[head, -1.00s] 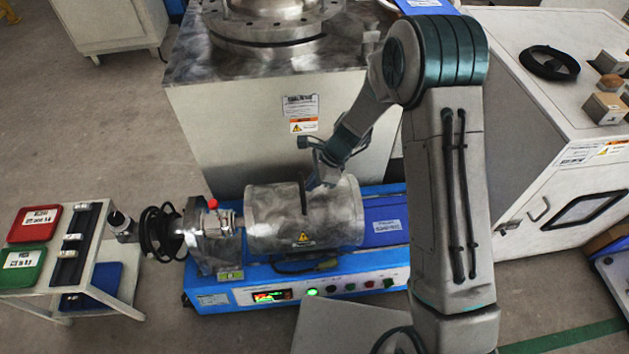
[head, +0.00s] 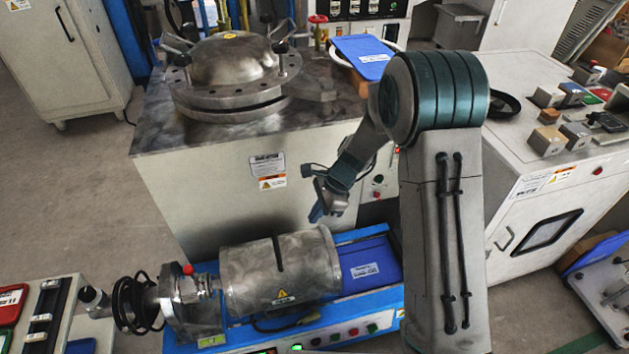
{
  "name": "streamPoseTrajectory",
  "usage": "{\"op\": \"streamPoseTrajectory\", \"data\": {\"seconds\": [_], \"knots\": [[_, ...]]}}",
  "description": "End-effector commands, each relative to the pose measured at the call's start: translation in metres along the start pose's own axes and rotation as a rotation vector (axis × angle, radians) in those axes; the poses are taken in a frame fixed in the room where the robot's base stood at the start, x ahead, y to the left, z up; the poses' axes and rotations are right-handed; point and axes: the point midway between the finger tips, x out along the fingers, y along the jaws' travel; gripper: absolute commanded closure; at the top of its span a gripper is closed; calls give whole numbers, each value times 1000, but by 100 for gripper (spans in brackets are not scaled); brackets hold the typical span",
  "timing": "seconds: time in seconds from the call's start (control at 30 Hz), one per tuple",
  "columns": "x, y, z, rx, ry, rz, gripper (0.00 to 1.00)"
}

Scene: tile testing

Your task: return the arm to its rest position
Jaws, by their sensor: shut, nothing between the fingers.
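My gripper (head: 318,213) is in the middle of the head view, at the end of my folded arm. It is shut and empty, with its fingers pointing down. It appears above and behind the right end of the metal drum (head: 262,276) of the blue machine, apart from it in the picture. My upper arm stands upright at the right of centre and hides part of the scene behind it.
The blue machine (head: 386,328) with its drum is in front. Behind it stands a metal-topped cabinet (head: 205,188) with a domed vessel (head: 231,62). A white cabinet (head: 535,187) is at right. A cart with trays (head: 40,318) is at lower left. Floor is open at left.

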Motion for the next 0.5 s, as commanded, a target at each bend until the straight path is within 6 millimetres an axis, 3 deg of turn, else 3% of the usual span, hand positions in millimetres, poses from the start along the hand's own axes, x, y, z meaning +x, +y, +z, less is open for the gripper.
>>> {"op": "streamPoseTrajectory", "data": {"seconds": [0.17, 0.27, 0.37, 0.5], "knots": [[-3, 0, 0, -4, 1, -2, 100], [-23, 4, 6, -40, 11, -9, 100], [-63, 13, 16, -123, 36, -23, 100], [-135, 38, 33, -300, 94, -39, 100]]}}
